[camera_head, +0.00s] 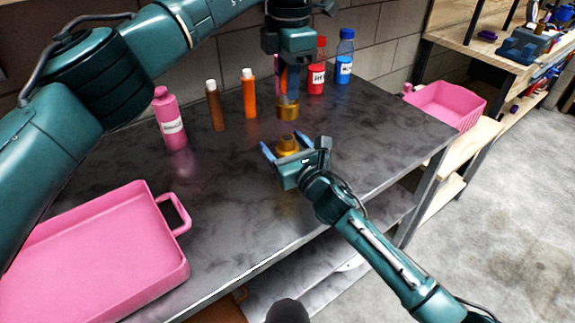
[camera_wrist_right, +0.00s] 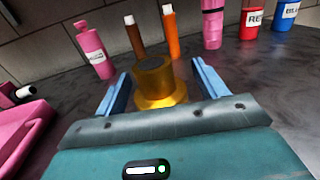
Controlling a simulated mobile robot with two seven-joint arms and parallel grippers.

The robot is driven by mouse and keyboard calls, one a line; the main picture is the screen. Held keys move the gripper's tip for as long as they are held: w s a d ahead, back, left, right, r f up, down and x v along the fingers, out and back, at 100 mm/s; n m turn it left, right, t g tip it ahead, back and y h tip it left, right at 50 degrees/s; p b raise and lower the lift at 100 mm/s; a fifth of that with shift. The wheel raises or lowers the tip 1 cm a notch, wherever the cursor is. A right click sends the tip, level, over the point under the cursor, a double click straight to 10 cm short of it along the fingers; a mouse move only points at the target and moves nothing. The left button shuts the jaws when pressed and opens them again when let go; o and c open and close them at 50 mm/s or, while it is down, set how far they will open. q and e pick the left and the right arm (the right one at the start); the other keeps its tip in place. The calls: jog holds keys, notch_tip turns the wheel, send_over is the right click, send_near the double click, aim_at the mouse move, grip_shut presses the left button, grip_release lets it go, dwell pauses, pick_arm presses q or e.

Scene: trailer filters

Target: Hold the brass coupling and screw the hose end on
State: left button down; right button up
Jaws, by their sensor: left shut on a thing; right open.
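A brass coupling (camera_head: 287,145) stands upright on the dark table, with a wide round base and a narrower top; in the right wrist view (camera_wrist_right: 158,85) its top looks dark and hollow. My right gripper (camera_head: 293,152) is open, with one blue finger on each side of the coupling and a visible gap at both sides. My left gripper (camera_head: 288,93) points down and is shut on a short brass piece, seemingly the hose end (camera_head: 288,110). It is held above the coupling and apart from it. No hose is clearly visible.
Pink (camera_head: 169,120), brown (camera_head: 214,106) and orange (camera_head: 249,93) bottles stand behind to the left. Red (camera_head: 317,75) and blue (camera_head: 344,65) bottles stand at the back. A pink tray (camera_head: 165,262) is front left. A pink basket (camera_head: 450,103) is at right. Table right of the grippers is clear.

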aim_at(289, 105)
jog(key=shift+c, duration=0.3)
jog(key=c, duration=1.4)
pick_arm(q)
jog(key=shift+f, duration=2.45)
jog(key=shift+f, duration=0.1)
jog(key=shift+f, duration=0.8)
jog(key=shift+f, duration=0.55)
pick_arm(e)
grip_shut()
